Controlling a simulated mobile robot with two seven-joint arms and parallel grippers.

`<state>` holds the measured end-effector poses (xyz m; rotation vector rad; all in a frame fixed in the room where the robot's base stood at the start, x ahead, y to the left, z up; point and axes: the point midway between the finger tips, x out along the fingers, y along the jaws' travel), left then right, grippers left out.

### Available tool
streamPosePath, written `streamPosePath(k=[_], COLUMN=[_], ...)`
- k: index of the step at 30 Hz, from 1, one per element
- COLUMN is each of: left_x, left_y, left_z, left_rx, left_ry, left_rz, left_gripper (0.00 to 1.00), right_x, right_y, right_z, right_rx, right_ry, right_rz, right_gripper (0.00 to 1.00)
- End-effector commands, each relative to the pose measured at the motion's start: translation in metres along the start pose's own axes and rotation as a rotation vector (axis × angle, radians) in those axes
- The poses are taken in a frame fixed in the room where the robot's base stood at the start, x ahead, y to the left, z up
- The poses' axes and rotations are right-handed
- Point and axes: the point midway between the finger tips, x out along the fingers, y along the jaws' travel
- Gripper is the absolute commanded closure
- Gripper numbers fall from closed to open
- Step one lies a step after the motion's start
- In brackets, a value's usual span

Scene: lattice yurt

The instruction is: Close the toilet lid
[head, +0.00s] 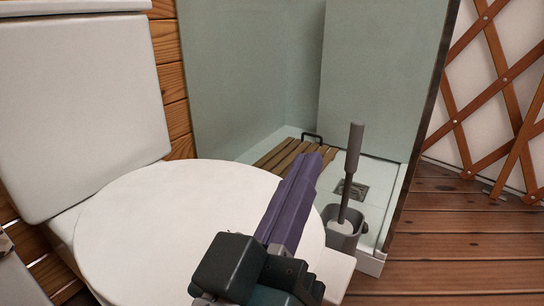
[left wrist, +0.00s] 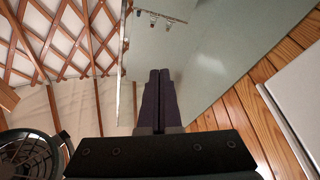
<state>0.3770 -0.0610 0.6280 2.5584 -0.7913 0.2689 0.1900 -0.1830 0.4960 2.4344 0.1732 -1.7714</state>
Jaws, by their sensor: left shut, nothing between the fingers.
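The toilet (head: 75,110) stands at the left in the head view, with its white cistern behind the seat. Its white oval lid (head: 170,235) lies flat over the bowl, and no opening shows beneath it. My left gripper (head: 316,162) is over the lid's right part, its purple fingers together and empty, pointing up and away past the lid's edge. The fingers also show side by side in the left wrist view (left wrist: 159,88). Whether the gripper touches the lid is unclear. My arm hides part of the lid's front right. My right gripper is not in view.
A toilet brush (head: 353,165) in a grey holder (head: 342,235) stands close right of the toilet. Behind is a glass shower (head: 250,75) with a slatted wooden mat (head: 290,158). Wooden floor (head: 450,240) is clear at the right, before the lattice wall (head: 500,80).

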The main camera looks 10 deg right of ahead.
Motion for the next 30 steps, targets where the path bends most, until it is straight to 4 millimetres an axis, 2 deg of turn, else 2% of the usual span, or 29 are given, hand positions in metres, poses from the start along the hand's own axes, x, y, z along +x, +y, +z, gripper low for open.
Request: streamPosePath(k=[7,14,15,21,27,30], left_x=[0.004,0.023,0.006,-0.044,-0.073,-0.078], left_y=[0.002,0.009,0.004,-0.002,-0.005,-0.005], left_z=[-0.009,-0.050,-0.041,-0.039,-0.039,-0.043], left_rx=[0.000,0.002,0.003,0.002,0.001,0.003], left_ry=[0.001,0.003,-0.007,-0.005,-0.001,-0.006], left_rz=[-0.001,-0.003,-0.006,-0.004,-0.004,-0.008], left_gripper=[1.00,1.00,1.00,1.00,1.00,1.00], right_x=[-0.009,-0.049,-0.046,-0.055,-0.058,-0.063], right_y=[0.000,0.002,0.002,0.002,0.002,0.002], right_z=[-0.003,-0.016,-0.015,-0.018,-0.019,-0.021], right_rx=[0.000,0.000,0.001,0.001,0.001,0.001], right_ry=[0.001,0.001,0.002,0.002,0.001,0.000], right_rz=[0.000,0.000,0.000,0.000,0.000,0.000], right_gripper=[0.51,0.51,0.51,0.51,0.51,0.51])
